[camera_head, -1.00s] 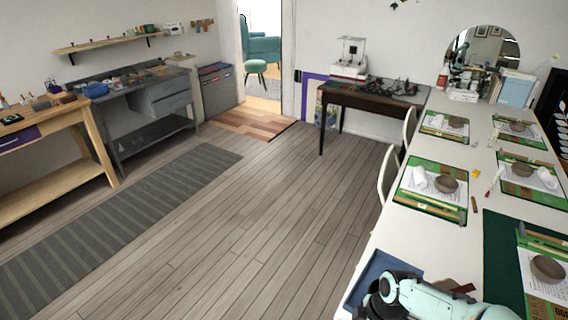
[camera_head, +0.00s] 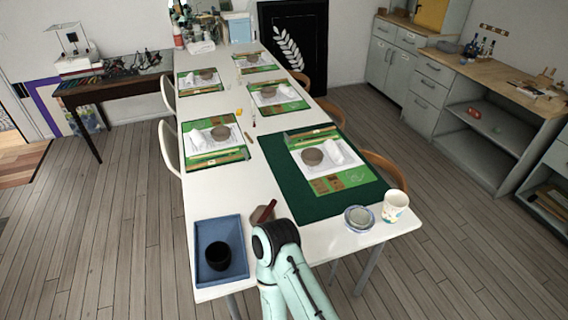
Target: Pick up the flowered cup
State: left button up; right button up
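The flowered cup (camera_head: 395,206) is white with small coloured marks. It stands upright on the front right corner of the long white table (camera_head: 232,194), just right of a small bowl on a saucer (camera_head: 359,217). One of my mint-green arms rises from the bottom middle, with a dark joint, over the table's front edge between the blue tray and the saucer. No gripper fingers show on it. Neither gripper can be seen, and nothing touches the cup.
A blue tray (camera_head: 233,231) with a black cup (camera_head: 218,256) lies at the table's front left. A dark green mat (camera_head: 291,190) with a work set lies behind the cup. Chairs line both table sides. Open wooden floor (camera_head: 455,235) lies right of the table.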

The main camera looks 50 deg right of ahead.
aim_at(396, 201)
jog(key=z, duration=2.8)
jog(key=u, duration=0.8)
jog(key=i+l+u, duration=0.1)
jog(key=l+u, duration=0.8)
jog(key=u, duration=0.15)
jog(key=k+l+u, duration=0.1)
jog(key=l+u, duration=0.25)
jog(key=l, duration=0.75)
